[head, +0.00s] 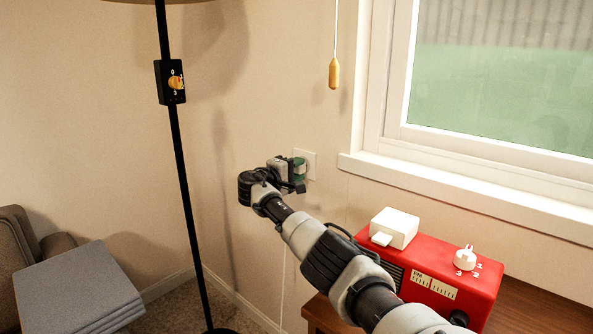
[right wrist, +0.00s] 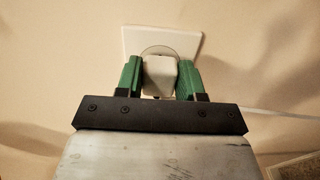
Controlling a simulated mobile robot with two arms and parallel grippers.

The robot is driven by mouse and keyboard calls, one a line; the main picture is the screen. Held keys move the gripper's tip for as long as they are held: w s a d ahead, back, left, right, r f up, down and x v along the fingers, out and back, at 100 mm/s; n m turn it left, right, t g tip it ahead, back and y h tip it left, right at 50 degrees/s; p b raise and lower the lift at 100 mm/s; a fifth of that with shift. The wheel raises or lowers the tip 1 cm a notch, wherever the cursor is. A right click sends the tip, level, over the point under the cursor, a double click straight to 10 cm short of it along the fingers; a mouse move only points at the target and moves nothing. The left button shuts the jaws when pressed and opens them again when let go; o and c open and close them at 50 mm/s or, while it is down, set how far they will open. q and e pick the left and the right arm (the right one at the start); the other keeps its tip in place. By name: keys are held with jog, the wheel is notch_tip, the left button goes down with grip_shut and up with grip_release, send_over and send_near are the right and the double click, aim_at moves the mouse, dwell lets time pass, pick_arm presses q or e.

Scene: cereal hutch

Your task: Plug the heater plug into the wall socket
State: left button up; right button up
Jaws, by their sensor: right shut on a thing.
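The wall socket (head: 309,158) is a white plate on the wall left of the window; in the right wrist view its plate (right wrist: 188,41) shows straight ahead, with a round face in its middle. The heater plug (right wrist: 160,76) is a pale, blocky plug between the green fingers of my right gripper (right wrist: 161,78). The gripper (head: 297,168) is shut on it, right in front of the socket. The plug covers part of the round face. I cannot tell whether its pins are in the socket. My left gripper is not in view.
A red radio (head: 437,272) with a white box (head: 394,228) on top stands on a wooden table (head: 545,312) at the right. A black lamp pole (head: 181,170) stands left of my arm. A yellow pull handle (head: 334,74) hangs above the socket. A white cord (right wrist: 285,117) runs along the wall.

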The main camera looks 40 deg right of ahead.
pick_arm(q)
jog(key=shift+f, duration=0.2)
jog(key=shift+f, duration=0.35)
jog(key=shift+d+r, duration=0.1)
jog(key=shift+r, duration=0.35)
pick_arm(e)
jog(key=shift+d, duration=0.3)
pick_arm(q)
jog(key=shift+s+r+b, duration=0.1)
jog(key=shift+b, duration=0.2)
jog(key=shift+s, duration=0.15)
pick_arm(e)
jog(key=shift+d, duration=0.1)
jog(key=o, duration=1)
jog(key=shift+c, duration=0.2)
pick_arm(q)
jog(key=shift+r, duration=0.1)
